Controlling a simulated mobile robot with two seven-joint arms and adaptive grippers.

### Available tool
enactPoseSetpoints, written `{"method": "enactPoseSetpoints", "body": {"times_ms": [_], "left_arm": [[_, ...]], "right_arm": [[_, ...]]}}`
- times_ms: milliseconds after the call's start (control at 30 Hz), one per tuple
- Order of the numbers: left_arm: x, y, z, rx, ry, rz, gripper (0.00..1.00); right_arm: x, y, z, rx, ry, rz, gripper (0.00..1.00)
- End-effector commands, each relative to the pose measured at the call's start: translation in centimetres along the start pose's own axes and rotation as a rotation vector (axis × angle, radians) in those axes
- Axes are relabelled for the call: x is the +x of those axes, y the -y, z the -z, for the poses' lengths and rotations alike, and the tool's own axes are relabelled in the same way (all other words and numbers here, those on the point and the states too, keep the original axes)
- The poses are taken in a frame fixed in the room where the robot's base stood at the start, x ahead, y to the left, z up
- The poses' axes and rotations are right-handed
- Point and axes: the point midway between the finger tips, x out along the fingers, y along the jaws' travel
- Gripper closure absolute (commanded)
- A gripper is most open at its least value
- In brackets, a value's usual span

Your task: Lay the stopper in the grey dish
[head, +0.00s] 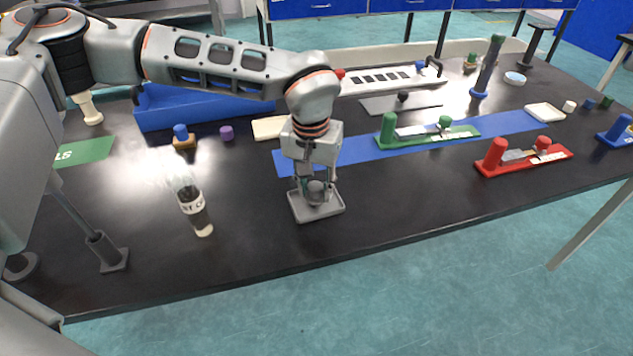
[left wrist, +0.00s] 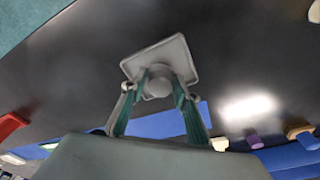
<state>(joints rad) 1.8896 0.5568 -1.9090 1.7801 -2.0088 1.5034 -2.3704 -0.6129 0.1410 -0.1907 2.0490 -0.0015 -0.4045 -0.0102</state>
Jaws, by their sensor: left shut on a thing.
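The grey square dish (head: 301,213) sits near the front edge of the black table, below my left gripper (head: 317,186). My left gripper points down and is shut on the grey, rounded stopper (head: 317,195), holding it over the middle of the dish. In the left wrist view, the stopper (left wrist: 157,87) shows between the fingertips (left wrist: 158,88), in front of the dish (left wrist: 177,50). I cannot tell whether the stopper touches the dish floor. My right gripper is not in view.
A red fixture (head: 525,160) stands to the right. The table just right of the dish is clear.

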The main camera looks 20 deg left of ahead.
Motion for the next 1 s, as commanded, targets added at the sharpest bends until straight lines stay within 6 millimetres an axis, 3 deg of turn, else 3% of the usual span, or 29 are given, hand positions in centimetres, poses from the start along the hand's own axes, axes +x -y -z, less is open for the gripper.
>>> {"method": "enactPoseSetpoints", "body": {"times_ms": [733,767,833,1000], "left_arm": [[0.41,0.00,-0.04,-0.001,0.000,0.000,0.84],[0.42,0.00,-0.04,-0.001,0.000,0.000,0.67],[0.39,0.00,-0.04,-0.001,-0.001,0.000,0.50],[0.39,0.00,-0.03,-0.001,-0.001,0.000,0.50]], "right_arm": [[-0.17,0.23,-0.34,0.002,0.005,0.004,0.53],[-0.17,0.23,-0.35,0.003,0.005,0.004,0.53],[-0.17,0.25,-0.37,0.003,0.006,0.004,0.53],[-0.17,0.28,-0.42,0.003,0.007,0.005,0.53]]}}
